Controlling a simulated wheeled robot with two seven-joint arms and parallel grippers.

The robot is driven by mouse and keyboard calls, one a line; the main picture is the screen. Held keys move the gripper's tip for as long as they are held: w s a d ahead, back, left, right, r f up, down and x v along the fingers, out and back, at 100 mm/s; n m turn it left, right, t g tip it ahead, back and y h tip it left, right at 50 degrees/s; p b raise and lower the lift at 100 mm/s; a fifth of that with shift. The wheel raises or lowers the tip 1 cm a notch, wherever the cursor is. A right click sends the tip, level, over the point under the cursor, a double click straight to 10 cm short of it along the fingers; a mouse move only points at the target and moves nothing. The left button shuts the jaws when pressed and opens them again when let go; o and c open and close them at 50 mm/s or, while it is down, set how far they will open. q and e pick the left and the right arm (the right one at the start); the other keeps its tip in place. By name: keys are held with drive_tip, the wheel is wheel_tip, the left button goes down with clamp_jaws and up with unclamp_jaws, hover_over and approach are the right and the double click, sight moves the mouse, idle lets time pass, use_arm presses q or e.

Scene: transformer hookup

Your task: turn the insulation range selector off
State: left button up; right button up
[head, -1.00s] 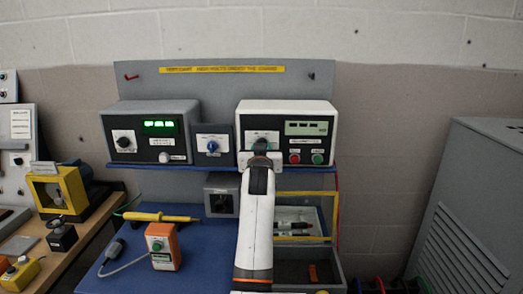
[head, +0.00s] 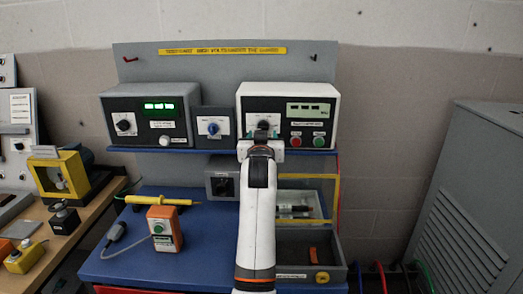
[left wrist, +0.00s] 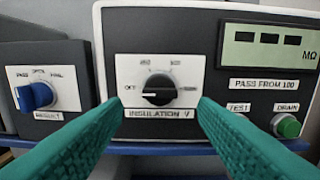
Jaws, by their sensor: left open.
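The insulation range selector (left wrist: 158,90) is a black knob on a white plate labelled INSULATION V, with OFF at its left. Its grip bar lies roughly level; I cannot tell which end is the pointer. In the head view the selector (head: 263,124) is on the left part of the white-cased tester (head: 318,134). My left gripper (head: 262,138) is just in front of and below it. In the left wrist view its green fingers (left wrist: 158,118) are open and empty, spread either side of the knob, with no contact visible. My right gripper is not in view.
A blue RESULT knob (left wrist: 35,96) is on the box left of the tester. TEST (left wrist: 238,124) and green DRAIN (left wrist: 287,125) buttons are near the right finger. A blue shelf (head: 318,152) runs below. An orange box (head: 164,229) stands on the blue bench (head: 205,250).

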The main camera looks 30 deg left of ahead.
use_arm(q)
drive_tip(key=b+v, duration=0.1)
drive_tip(key=v, duration=0.7)
